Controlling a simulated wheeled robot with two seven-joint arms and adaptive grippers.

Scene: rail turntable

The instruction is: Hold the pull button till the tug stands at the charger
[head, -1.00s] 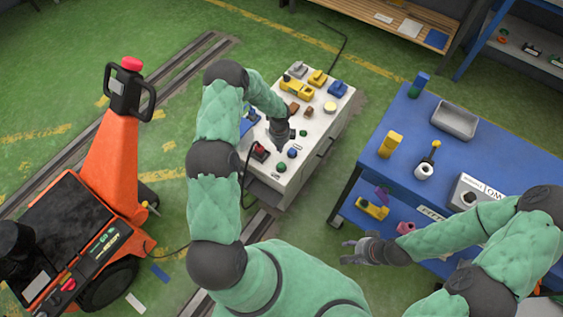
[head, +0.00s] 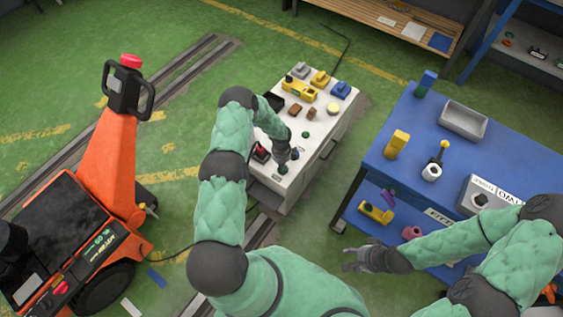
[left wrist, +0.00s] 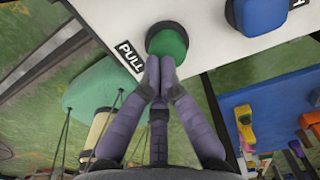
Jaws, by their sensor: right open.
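The green pull button (left wrist: 168,43) sits on the white console (head: 318,128), beside the PULL label (left wrist: 131,57). It also shows in the head view (head: 282,169). My left gripper (left wrist: 158,62) has its fingers together, with nothing between them. Its tips overlap the near edge of the green button in the left wrist view; I cannot tell if they press it. The orange tug (head: 108,165) with its black handle stands at the left. My right gripper (head: 350,258) is open and empty, low beside the blue table. I cannot make out the charger for certain.
A blue button (left wrist: 262,14) lies beside the green one. A red switch (head: 261,151) and several small coloured blocks are also on the console. The blue table (head: 408,150) stands to the right with a grey tray (head: 463,119). Floor rails (head: 180,75) run behind the tug.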

